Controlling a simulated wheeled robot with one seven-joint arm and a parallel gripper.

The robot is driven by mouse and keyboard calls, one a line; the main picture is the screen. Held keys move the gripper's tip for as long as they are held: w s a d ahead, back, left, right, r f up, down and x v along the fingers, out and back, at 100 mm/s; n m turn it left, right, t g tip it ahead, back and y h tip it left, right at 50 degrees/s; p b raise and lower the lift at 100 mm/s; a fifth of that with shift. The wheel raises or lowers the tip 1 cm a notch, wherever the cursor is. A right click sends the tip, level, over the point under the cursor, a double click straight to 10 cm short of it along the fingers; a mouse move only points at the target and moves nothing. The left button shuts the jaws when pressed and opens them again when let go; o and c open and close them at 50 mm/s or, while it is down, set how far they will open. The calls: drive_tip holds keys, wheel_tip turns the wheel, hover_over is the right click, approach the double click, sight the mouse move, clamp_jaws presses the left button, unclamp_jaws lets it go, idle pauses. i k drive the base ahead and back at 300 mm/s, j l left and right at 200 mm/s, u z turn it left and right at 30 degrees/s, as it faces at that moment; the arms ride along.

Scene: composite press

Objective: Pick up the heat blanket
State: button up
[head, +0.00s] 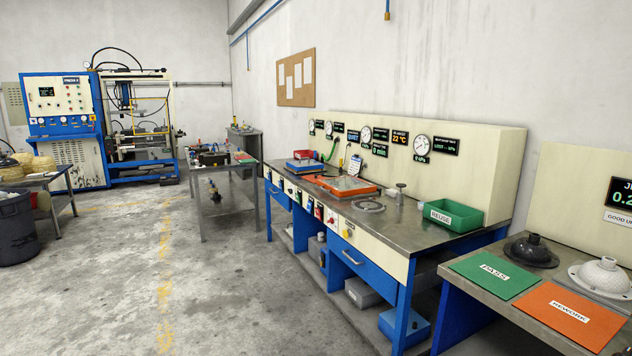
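An orange flat piece (371,190) lies on the metal-topped workbench (410,217), with a pale sheet or panel (343,186) over its middle. It may be the heat blanket, but nothing on it is readable at this distance. A smaller blue-edged flat piece (302,168) with a grey top lies behind it to the left. My gripper is not in view.
A green bin labelled REUSE (465,217), a grey ring (368,206) and a red bin (302,154) are on the workbench. A nearer table holds a green PASS board (494,278) and orange REWORK board (572,315). Concrete floor (200,290) is clear left of the benches.

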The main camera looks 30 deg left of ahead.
sight(313, 179)
drive_tip(key=i+j+u, duration=0.35)
drive_tip(key=j, duration=0.2)
drive_tip(key=i+j+u, duration=0.65)
drive_tip(key=i, duration=0.35)
drive_tip(key=i+j+u, duration=0.35)
drive_tip(key=i, duration=0.15)
drive_tip(key=i+u, duration=0.35)
drive_tip(key=i, duration=2.1)
drive_tip(key=i+z, duration=0.1)
drive_tip(key=i, duration=0.75)
drive_tip(key=i+j+z, duration=0.1)
drive_tip(key=i, duration=0.75)
drive_tip(key=i+j+z, duration=0.2)
drive_tip(key=i+z, duration=0.25)
drive_tip(key=i+j+z, duration=0.95)
